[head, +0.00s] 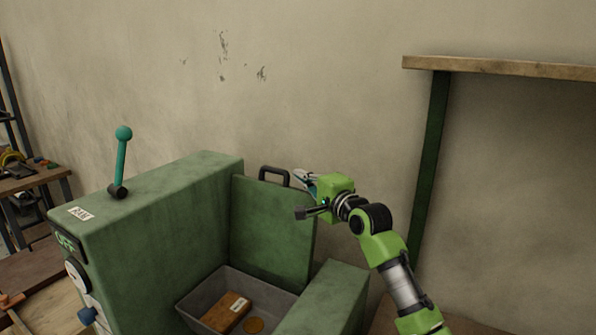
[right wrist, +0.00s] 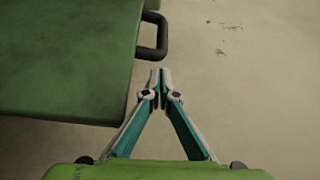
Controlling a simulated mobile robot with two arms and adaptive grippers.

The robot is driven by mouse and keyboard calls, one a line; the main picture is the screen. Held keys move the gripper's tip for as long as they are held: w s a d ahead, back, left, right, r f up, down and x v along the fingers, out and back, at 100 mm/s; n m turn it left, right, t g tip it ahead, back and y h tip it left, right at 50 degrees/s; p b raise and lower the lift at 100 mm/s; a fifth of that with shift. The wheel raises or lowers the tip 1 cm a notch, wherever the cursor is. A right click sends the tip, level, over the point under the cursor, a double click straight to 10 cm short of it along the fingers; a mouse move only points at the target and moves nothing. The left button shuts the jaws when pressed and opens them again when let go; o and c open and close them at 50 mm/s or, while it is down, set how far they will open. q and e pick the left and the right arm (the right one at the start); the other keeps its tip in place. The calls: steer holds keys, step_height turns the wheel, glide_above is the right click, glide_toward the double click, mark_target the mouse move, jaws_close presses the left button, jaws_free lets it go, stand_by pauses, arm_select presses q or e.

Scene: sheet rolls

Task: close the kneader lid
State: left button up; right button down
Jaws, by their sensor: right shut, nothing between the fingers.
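The kneader (head: 150,235) is a green machine at the left and centre of the head view. Its green lid (head: 272,228) stands raised, with a black handle (head: 274,174) on its top edge. The lid (right wrist: 65,60) and the handle (right wrist: 155,38) also show in the right wrist view. My right gripper (head: 302,177) is beside the handle, to its right in the head view. In the right wrist view its fingertips (right wrist: 161,73) are together and empty, just below the handle and apart from it. My left gripper is not in view.
A teal-knobbed lever (head: 122,160) stands on the machine. A wooden shelf (head: 500,67) is at the right. A cluttered table (head: 40,182) is far left.

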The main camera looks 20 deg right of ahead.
steer(key=shift+x, duration=1)
steer(key=shift+s+a+r, duration=0.2)
steer(key=shift+s+a, duration=0.35)
steer(key=s+a+f+n+t+y+b, duration=0.1)
steer(key=s+a+f+n+y+b, duration=0.2)
steer(key=s+a+n, duration=0.3)
steer(key=s+a+f+n+t+y+b, duration=0.2)
steer(key=s+a+f+n+b, duration=0.3)
steer(key=s+a, duration=0.9)
steer(key=shift+s+a+f+n+y, duration=0.25)
steer(key=shift+f+n+y, duration=0.25)
steer(key=shift+f+n, duration=0.35)
